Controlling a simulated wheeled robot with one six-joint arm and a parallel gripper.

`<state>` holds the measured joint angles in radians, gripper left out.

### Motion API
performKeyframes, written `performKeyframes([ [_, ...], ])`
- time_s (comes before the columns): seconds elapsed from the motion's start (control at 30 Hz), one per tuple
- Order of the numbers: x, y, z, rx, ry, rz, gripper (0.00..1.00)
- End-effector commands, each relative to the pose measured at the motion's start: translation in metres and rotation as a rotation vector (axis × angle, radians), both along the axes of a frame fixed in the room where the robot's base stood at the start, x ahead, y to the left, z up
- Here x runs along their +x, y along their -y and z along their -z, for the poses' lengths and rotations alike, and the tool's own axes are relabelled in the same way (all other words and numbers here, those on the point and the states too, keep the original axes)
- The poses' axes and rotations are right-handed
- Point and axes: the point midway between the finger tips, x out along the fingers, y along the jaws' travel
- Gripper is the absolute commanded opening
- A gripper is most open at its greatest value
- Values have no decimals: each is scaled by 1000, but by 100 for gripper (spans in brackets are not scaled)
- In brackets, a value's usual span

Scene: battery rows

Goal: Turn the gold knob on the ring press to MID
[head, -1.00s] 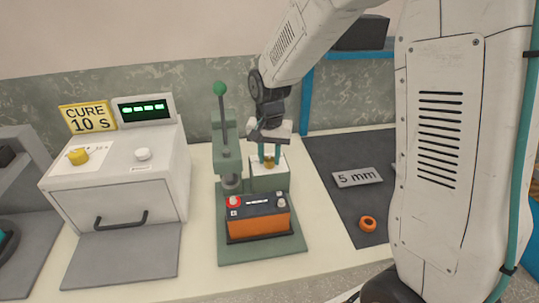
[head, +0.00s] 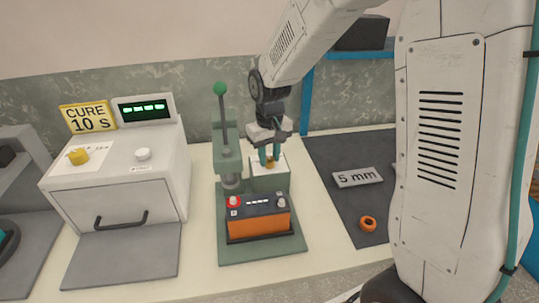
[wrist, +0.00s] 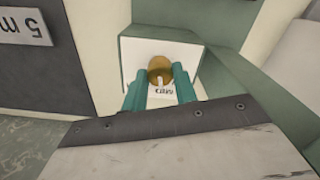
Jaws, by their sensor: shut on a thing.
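The ring press (head: 229,150) is green, with a green-balled lever. The gold knob (head: 270,163) sits on the white-topped box at its right side. My gripper (head: 269,158) points down with its teal fingers shut on the gold knob. In the wrist view the knob (wrist: 159,68) is between the teal fingertips (wrist: 163,76). A pale pointer line on the knob faces an upside-down label that looks like MID (wrist: 162,91). The fingers cover the rest of the panel's markings.
An orange battery (head: 258,222) stands on the press base in front of the knob. A white cure oven (head: 120,180) with its own yellow knob (head: 78,156) is at the left. A dark mat (head: 340,155) with a 5 mm sign (head: 358,177) and an orange ring (head: 368,224) lies at the right.

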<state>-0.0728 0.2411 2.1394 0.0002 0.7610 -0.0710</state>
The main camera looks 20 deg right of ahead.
Motion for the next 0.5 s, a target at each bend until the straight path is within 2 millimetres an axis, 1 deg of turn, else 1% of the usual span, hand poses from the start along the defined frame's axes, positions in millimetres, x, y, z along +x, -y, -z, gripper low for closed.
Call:
performKeyframes([
  [0.2,0,1,0,-1,-1,-45,6],
  [0.5,0,1,0,-1,-1,-54,6],
])
